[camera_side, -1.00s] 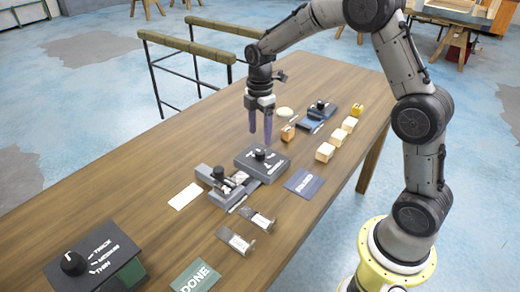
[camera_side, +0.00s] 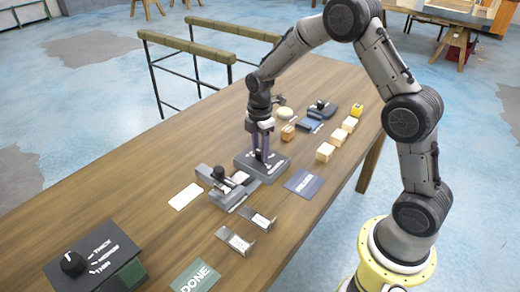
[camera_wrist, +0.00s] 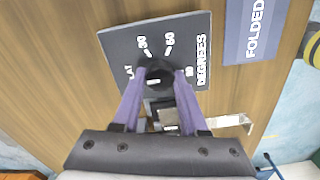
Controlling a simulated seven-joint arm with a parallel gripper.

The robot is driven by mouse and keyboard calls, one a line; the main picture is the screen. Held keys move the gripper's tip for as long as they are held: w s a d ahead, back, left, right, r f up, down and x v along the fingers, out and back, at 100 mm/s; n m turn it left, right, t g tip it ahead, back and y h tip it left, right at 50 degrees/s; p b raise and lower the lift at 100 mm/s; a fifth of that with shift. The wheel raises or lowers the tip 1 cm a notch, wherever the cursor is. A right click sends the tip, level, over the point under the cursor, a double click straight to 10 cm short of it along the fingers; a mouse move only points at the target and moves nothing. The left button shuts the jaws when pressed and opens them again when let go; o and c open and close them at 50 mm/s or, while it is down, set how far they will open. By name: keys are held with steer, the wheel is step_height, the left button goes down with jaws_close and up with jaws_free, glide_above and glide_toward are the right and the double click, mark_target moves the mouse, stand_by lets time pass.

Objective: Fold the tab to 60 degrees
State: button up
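The dark dial box (camera_side: 270,168) lies on the table, with "30", "60" and "DEGREES" readable in the wrist view (camera_wrist: 125,42). Its black knob (camera_wrist: 158,76) has a white mark; which label it points at is unclear. My gripper (camera_wrist: 160,82) points down with its purple fingers on either side of the knob, apparently closed on it. In the side view the fingers (camera_side: 261,157) stand at the box top and hide the knob. The grey folding device (camera_side: 222,190) is joined to the box's near left; the tab in it is too small to make out.
A blue "FOLDED" pad (camera_side: 303,184) lies right of the box. Two metal pieces (camera_side: 262,218) (camera_side: 234,240) and a green "DONE" pad (camera_side: 195,277) lie in front. A pale strip (camera_side: 186,196) lies left. A thickness dial box (camera_side: 95,258) stands lower left. Wooden blocks (camera_side: 325,152) stand behind.

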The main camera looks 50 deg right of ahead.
jaws_close()
steer(key=shift+m, duration=0.4)
steer(key=m, duration=0.4)
steer(key=shift+m, duration=0.3)
steer(key=m, duration=0.5)
steer(key=shift+m, duration=0.3)
steer(key=m, duration=1.3)
steer(key=shift+d+r, duration=0.1)
